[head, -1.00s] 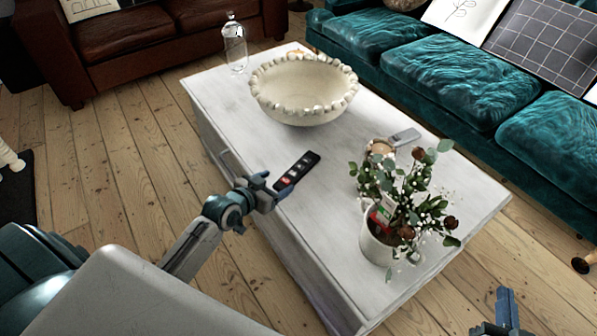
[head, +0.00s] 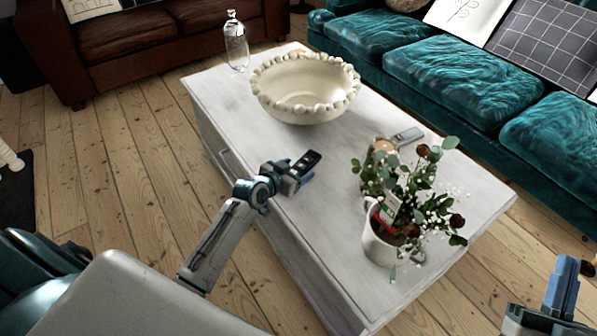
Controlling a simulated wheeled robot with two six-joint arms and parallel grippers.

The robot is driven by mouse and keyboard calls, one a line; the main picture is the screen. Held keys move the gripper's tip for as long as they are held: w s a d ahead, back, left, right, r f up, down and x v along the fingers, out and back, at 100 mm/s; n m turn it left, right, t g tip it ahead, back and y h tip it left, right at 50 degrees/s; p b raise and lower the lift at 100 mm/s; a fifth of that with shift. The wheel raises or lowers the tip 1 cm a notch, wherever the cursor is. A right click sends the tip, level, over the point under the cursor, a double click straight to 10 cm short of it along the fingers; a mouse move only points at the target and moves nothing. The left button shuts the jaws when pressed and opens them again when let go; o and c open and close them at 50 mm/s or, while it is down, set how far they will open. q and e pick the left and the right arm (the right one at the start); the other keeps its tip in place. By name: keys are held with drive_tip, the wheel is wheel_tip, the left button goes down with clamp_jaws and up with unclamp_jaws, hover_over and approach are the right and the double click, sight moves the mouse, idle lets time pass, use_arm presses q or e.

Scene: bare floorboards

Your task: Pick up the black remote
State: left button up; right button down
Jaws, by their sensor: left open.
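The black remote (head: 308,159) lies on the white coffee table (head: 340,225) near its left long edge. My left gripper (head: 300,177) is open and at the remote's near end, hiding that end with its red button. I cannot tell whether the fingers touch the remote or straddle it. My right gripper (head: 562,288) is at the lower right, over the floor and away from the table. Its jaw opening is not clear from this angle.
A cream beaded bowl (head: 305,98) stands behind the remote, and a glass bottle (head: 236,45) at the far corner. A potted flower plant (head: 382,245), a small candle-like jar (head: 383,146) and a grey phone-like object (head: 408,135) are on the right. A teal sofa (head: 440,75) borders the table.

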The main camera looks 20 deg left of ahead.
use_arm(q)
drive_tip(key=c, duration=1.1)
drive_tip(key=shift+r, duration=0.15)
